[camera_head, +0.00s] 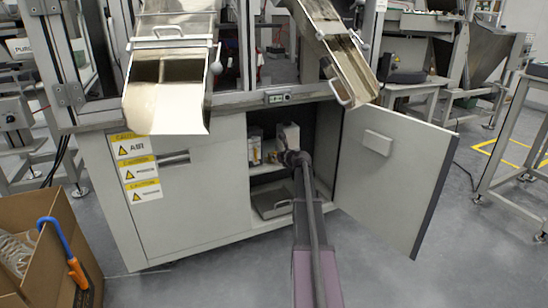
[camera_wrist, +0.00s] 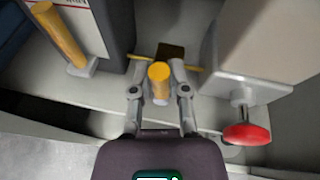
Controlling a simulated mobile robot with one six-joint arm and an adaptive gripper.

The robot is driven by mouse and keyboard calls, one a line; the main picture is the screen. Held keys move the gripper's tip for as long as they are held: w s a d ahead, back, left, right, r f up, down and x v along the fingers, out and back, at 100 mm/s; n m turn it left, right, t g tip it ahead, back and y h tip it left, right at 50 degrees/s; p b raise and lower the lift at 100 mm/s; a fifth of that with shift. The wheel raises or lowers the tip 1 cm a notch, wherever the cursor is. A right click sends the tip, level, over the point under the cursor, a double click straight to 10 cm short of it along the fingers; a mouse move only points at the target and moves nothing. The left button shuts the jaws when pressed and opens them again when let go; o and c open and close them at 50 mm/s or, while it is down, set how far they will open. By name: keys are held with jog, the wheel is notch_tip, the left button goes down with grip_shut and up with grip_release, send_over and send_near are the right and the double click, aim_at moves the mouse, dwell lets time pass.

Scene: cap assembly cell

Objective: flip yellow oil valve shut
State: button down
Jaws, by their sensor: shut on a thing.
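In the wrist view, a yellow valve handle (camera_wrist: 159,73) with a round end stands between the two fingers of my gripper (camera_wrist: 158,88). The fingers are closed on it from both sides. A second yellow handle (camera_wrist: 61,36), long and slanted, sits at the upper left on a grey and white unit. I cannot tell from the labels which one is the oil valve. In the head view, my arm reaches into the open cabinet (camera_head: 222,180), and its end hides the valve there.
A red knob (camera_wrist: 246,134) sticks out from a light box (camera_wrist: 262,45) right of my gripper. The cabinet door (camera_head: 392,170) stands open to the right. A grey tray (camera_head: 274,203) lies on the cabinet floor. A cardboard box (camera_head: 60,235) stands at the lower left.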

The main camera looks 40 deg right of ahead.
jog(key=shift+d+m, duration=0.15)
jog(key=shift+m, duration=0.35)
jog(key=c, duration=0.6)
grip_release()
jog(key=shift+d, duration=0.1)
